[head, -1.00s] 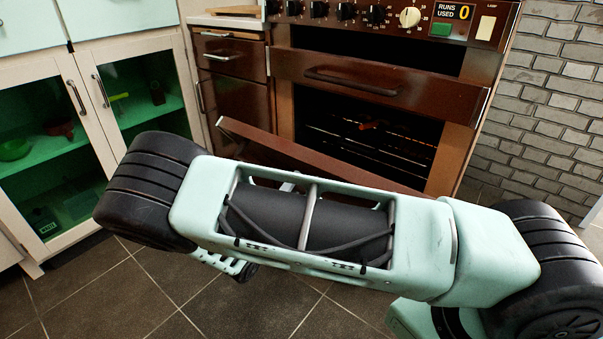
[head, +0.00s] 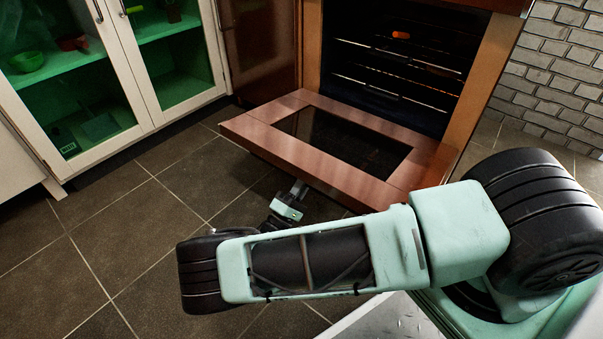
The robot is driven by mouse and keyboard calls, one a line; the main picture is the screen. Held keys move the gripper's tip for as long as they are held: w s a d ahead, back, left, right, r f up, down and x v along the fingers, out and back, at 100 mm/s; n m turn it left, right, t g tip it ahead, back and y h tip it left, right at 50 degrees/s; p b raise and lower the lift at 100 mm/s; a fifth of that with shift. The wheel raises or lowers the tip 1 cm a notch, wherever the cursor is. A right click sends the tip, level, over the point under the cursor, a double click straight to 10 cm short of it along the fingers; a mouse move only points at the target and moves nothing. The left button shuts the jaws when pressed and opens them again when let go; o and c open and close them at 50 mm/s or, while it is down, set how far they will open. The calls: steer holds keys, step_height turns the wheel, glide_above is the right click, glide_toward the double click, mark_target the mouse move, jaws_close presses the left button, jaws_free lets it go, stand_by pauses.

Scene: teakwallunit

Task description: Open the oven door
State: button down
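The brown oven door (head: 410,172) is hinged down at the front of the oven and lies close to level, with its inner face and dark glass panel (head: 340,141) turned up. The oven cavity (head: 395,65) stands open behind it, with wire racks inside. My gripper (head: 299,188) is at the door's near edge, low and small in the head view. Its fingertips are partly hidden at or under that edge, so I cannot tell whether they touch the door or are open or shut.
Cream cabinets (head: 118,60) with glass doors stand at the left, and a brown cupboard (head: 260,45) is beside the oven. A brick wall (head: 555,85) is at the right. The tiled floor (head: 120,215) is clear at left and front.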

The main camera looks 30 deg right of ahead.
steer(key=shift+w+d+f+b, duration=0.15)
steer(key=shift+f+b, duration=0.15)
steer(key=shift+f, duration=0.5)
steer(key=shift+s+d+f+b, duration=0.1)
steer(key=shift+f+b, duration=0.2)
steer(key=shift+f, duration=0.65)
steer(key=c, duration=1.4)
jaws_free()
steer(key=s+a+b, duration=0.1)
steer(key=a, duration=0.3)
steer(key=s+a+f+b, duration=0.1)
steer(key=s+a, duration=0.1)
steer(key=a, duration=0.3)
steer(key=s+a+b, duration=0.2)
steer(key=a, duration=0.2)
steer(key=shift+a+f, duration=0.25)
steer(key=shift+a, duration=0.05)
